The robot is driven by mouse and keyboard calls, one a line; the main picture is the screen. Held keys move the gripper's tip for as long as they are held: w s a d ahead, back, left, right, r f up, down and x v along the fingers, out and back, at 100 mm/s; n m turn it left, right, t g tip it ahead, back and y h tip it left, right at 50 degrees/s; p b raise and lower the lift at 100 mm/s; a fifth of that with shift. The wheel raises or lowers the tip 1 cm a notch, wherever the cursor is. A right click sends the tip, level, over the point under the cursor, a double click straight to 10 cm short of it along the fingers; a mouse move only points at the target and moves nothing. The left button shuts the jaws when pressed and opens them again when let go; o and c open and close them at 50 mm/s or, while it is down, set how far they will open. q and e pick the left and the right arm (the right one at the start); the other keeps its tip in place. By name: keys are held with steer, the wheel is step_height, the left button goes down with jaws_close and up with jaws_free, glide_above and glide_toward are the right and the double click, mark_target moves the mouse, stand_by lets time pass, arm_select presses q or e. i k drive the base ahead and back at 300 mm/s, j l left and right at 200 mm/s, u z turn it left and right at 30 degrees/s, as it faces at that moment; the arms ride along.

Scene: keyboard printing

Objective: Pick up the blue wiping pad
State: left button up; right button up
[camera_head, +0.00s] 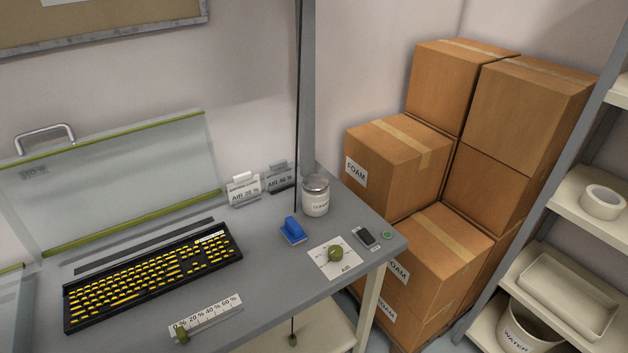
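The blue wiping pad (293,230) lies on the grey table top, right of the keyboard and in front of the lidded jar. It has a raised blue upper part on a flat blue base, and nothing touches it from above. Neither of my grippers is in the head view, so their state does not show.
A black keyboard (154,275) with yellow keys lies left of the pad. A lidded jar (315,197), label stands (243,190), a green knob (335,254) and a dark small box (366,237) surround it. A thin dark cord hangs just behind. Cardboard boxes (398,165) stand right of the table (268,265).

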mark_target(293, 234)
steer(key=l+u, duration=0.7)
steer(key=u, duration=0.2)
steer(key=k+l+u, duration=0.15)
steer(key=l+u, duration=0.15)
steer(key=u, duration=0.2)
